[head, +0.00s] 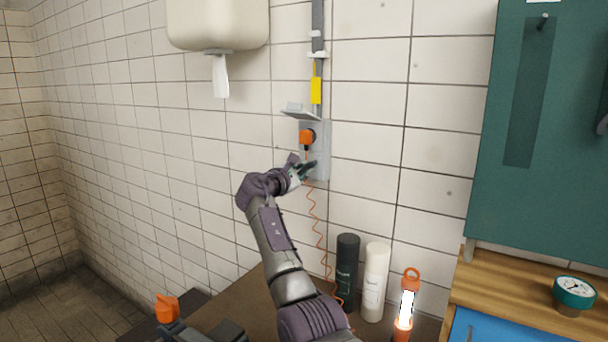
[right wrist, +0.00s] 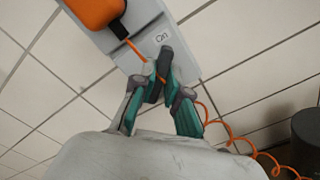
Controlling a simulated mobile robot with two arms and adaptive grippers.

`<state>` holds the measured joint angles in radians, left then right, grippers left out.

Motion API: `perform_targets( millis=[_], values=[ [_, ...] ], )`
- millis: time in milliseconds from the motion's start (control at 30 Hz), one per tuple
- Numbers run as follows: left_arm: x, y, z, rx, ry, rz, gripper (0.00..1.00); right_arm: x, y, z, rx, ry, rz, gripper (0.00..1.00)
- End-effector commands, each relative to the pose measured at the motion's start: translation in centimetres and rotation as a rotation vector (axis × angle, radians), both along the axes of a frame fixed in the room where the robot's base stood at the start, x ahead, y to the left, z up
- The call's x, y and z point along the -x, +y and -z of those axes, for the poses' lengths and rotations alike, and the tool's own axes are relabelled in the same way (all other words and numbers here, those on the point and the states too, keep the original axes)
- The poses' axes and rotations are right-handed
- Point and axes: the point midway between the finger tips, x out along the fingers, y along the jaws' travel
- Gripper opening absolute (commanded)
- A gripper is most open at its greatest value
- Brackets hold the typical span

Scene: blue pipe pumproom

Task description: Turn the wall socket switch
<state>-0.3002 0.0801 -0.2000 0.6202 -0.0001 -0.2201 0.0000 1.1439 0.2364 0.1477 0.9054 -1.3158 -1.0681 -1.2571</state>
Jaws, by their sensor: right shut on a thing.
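The grey wall socket (head: 320,152) is on the tiled wall, with its lid (head: 301,112) raised and an orange plug (head: 306,137) in it. In the right wrist view, the socket box (right wrist: 124,32) carries an "On" label beside a dark switch (right wrist: 158,57), and the orange plug (right wrist: 95,10) is at the top. My right gripper (head: 304,170) is at the lower part of the socket. In the right wrist view, its teal fingers (right wrist: 162,85) are shut on the switch, partly hiding it. My left gripper is not in view.
A coiled orange cord (head: 318,225) hangs from the plug beside my arm. A black bottle (head: 347,265), a white bottle (head: 375,280) and a lit orange lamp (head: 406,308) stand below.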

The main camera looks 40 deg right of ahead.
Motion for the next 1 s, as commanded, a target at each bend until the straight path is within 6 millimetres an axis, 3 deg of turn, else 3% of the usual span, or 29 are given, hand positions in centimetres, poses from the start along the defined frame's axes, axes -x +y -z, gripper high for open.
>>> perform_targets(
  millis=[500, 1000],
  values=[
    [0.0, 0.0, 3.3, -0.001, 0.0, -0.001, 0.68, 0.1, -0.1, 0.5, -0.13, -0.448, 0.001, 0.0],
    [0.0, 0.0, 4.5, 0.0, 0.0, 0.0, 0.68, 0.1, -0.1, 0.5, -0.192, -0.661, 0.002, 0.0]
  ],
)
